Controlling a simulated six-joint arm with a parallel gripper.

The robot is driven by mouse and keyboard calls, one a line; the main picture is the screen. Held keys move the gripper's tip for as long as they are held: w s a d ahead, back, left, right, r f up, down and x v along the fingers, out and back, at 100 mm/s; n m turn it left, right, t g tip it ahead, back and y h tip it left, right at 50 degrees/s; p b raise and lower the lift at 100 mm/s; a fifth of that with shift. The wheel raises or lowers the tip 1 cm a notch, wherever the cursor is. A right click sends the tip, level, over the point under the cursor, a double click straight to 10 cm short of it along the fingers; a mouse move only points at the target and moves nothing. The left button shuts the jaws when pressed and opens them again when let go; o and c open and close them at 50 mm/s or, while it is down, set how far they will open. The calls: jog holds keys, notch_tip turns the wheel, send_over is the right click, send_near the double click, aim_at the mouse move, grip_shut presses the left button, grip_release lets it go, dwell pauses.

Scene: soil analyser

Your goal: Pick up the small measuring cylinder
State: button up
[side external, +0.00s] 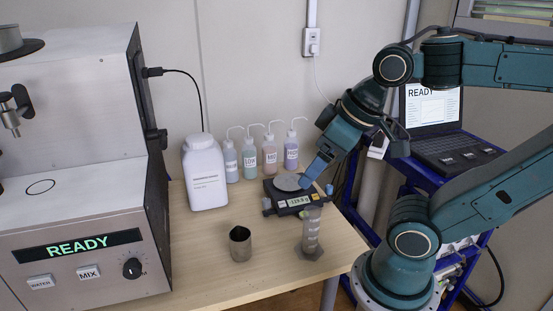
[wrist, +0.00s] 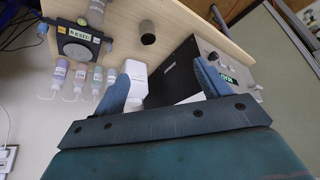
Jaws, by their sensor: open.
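The small measuring cylinder (side external: 311,232) is clear and stands upright on a flat base on the wooden table, in front of the balance, in the side view. In the wrist view what looks like the cylinder (wrist: 96,12) is at the top left, cut by the frame edge. My gripper (side external: 312,179) is above and behind it, over the balance, apart from the cylinder in the side view. In the wrist view my gripper (wrist: 164,78) shows two blue fingers spread wide with nothing held between them.
The balance (side external: 290,204) lies just behind the cylinder. A dark metal cup (side external: 240,245) stands to its left. A white bottle (side external: 205,175) and several wash bottles (side external: 270,157) stand behind. The soil analyser (side external: 80,200) fills the left. The front table is clear.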

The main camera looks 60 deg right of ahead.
jog(key=shift+c, duration=0.4)
jog(key=shift+c, duration=0.5)
jog(key=w+d+f+n+g+h, duration=0.35)
jog(key=w+f+n+g, duration=0.2)
jog(key=w+f, duration=0.4)
jog(key=n+g+h, duration=0.5)
jog(key=n+h, duration=0.3)
jog(key=h, duration=0.1)
send_near(306, 223)
jog(key=shift+w+a+r, duration=0.2)
jog(key=shift+a+r, duration=0.1)
jog(key=shift+a, duration=0.3)
jog(key=shift+x, duration=4.3)
